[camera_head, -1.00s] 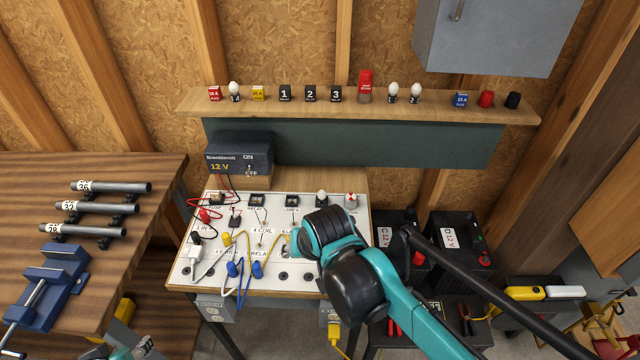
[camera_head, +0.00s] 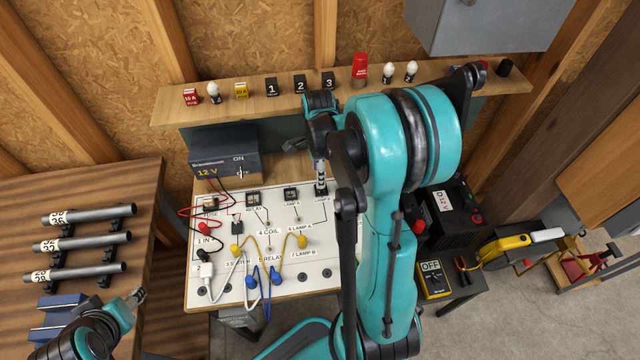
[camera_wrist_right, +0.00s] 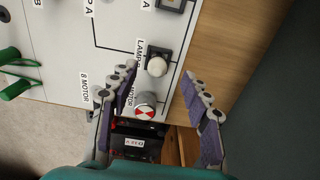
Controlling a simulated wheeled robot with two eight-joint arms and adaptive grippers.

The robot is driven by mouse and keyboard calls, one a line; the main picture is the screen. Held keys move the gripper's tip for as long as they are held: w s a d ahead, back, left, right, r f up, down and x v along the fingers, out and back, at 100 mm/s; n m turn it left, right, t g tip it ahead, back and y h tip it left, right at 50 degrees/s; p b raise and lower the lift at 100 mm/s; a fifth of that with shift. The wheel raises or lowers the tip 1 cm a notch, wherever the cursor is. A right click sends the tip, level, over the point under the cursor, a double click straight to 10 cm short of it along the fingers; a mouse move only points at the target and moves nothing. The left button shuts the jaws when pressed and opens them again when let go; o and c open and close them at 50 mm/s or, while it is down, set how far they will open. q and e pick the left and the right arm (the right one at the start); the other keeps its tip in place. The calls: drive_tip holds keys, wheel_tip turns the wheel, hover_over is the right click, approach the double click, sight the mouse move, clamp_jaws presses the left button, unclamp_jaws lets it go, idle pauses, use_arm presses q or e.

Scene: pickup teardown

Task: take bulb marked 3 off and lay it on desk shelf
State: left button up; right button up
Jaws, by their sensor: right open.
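A white round bulb (camera_wrist_right: 157,66) sits in the Lamp B holder on the white test board (camera_head: 225,285); no number on it is readable. My right gripper (camera_wrist_right: 164,78) is open above the board, pointing down, with its fingertips spread to either side of the bulb in the right wrist view and not closed on it. The wooden shelf (camera_head: 445,87) runs along the wall behind the board. My left gripper (camera_head: 138,296) is at the lower left by the workbench, its jaws unclear.
The shelf carries fuses, number blocks, a red-capped can (camera_head: 360,68) and bulbs such as this one (camera_head: 213,92). A red-and-white motor disc (camera_wrist_right: 146,112) is close to the bulb. A 12 V supply (camera_head: 222,155) stands behind the board, with wires across its left half.

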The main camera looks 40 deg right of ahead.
wheel_tip(320, 180, down, 5)
drive_tip(key=shift+s+r+b, duration=0.15)
drive_tip(key=shift+b, duration=0.6)
drive_tip(key=shift+r, duration=0.1)
drive_tip(key=shift+c, duration=0.4)
drive_tip(key=c, duration=0.9)
drive_tip(key=shift+o, duration=0.2)
